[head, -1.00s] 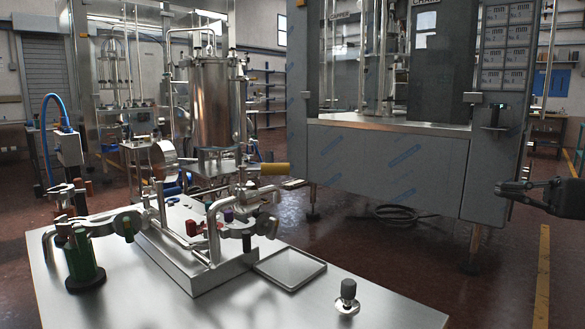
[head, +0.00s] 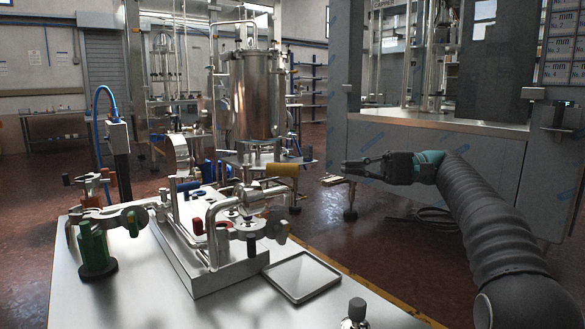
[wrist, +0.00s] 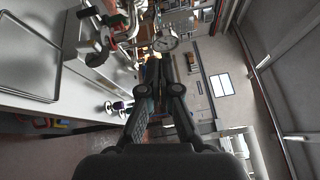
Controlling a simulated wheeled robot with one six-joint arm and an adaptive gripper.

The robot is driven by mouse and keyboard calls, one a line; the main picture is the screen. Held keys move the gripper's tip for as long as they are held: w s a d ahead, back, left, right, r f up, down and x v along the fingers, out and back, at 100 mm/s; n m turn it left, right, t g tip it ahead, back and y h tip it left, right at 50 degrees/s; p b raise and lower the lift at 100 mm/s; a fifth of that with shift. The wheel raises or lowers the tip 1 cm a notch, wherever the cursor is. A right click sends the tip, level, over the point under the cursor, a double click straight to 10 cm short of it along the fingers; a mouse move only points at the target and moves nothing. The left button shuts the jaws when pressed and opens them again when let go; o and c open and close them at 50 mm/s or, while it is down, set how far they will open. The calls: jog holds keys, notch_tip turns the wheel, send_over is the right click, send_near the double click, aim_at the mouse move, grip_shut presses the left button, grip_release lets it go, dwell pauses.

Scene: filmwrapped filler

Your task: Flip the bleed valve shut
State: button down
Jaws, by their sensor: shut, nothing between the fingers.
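A pipe manifold on a steel block (head: 207,268) stands on the metal bench top, with several clamps and coloured handles. They include a red knob (head: 198,226), a yellow handle (head: 283,170) and a blue handle (head: 188,186). I cannot tell which of these is the bleed valve. My gripper (head: 346,169) is in the air to the right of the manifold, pointing left, apart from it. Its dark fingers are shut and empty. The wrist view shows my gripper (wrist: 158,62) with a round gauge (wrist: 165,41) beyond the fingertips and pipework at upper left.
A shallow steel tray (head: 301,276) lies right of the block. A black-capped fitting (head: 356,312) stands at the bench's front edge. A tall steel vessel (head: 254,100) and a large grey cabinet (head: 420,150) stand behind.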

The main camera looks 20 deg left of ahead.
aim_at(273, 173)
jog(key=s+a+r+b, duration=0.1)
jog(key=s+a+b, duration=0.1)
jog(key=s+a, duration=0.5)
jog(key=shift+s+a+r+b, duration=0.15)
jog(key=shift+s+a+b, duration=0.15)
jog(key=shift+s, duration=1.2)
jog(key=shift+d, duration=0.1)
jog(key=shift+s, duration=0.1)
